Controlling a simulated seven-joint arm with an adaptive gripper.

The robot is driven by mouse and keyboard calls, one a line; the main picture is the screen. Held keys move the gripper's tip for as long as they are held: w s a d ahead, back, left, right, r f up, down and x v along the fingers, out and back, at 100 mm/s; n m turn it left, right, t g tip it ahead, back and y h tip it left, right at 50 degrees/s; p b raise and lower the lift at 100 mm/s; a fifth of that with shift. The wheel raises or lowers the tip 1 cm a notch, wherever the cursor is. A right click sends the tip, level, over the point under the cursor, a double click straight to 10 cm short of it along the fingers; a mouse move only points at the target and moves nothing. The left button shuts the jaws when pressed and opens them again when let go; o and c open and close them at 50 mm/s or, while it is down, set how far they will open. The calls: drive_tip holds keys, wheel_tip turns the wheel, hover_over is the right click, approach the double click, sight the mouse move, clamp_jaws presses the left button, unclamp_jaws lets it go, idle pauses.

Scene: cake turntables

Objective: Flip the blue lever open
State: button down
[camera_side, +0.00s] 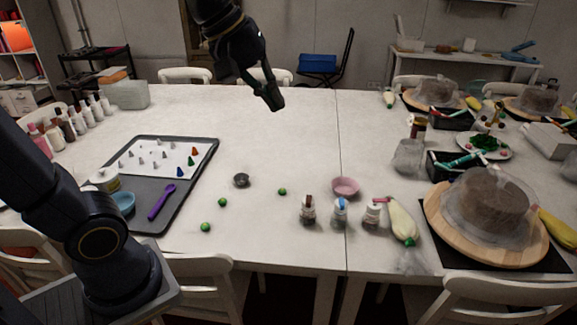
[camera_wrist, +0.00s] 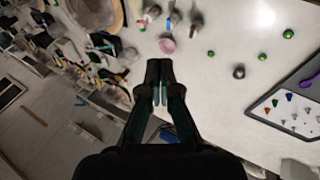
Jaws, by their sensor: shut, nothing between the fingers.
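My gripper (camera_side: 274,99) is high over the far part of the table, well apart from the bottles. In the wrist view my gripper (camera_wrist: 159,68) has its fingers together with nothing between them.
A bottle with a dark red top (camera_side: 308,210) stands left of it, a red-topped bottle (camera_side: 373,214) right. A pink bowl (camera_side: 345,187) is just behind. A grey tray (camera_side: 150,218) is farther left. The table's far middle is clear.

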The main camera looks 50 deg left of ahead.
sight(342, 201)
drive_tip(key=w+a+f+n+g+h, duration=0.1)
drive_tip(key=w+a+f+n, duration=0.3)
drive_tip(key=w, duration=0.6)
drive_tip(key=w+a+f+n+g+h, duration=0.1)
drive_tip(key=w+f+n, duration=0.3)
drive_tip(key=w+f, duration=0.4)
drive_tip(key=w+a+f+n+g, duration=0.1)
drive_tip(key=a+f, duration=0.2)
drive_tip(key=f, duration=0.5)
drive_tip(key=w+a+f+n+g, duration=0.1)
drive_tip(key=w+a+f+n, duration=0.1)
drive_tip(key=f, duration=0.6)
drive_tip(key=shift+w+a+f+h, duration=0.2)
drive_tip(key=shift+w+a+h, duration=0.1)
drive_tip(key=shift+a, duration=0.25)
drive_tip(key=shift+f, duration=0.1)
drive_tip(key=w+d+f, duration=0.2)
drive_tip(key=d+f, duration=0.5)
drive_tip(key=f, duration=0.2)
drive_tip(key=shift+d+g, duration=0.15)
drive_tip(key=shift+g, duration=0.15)
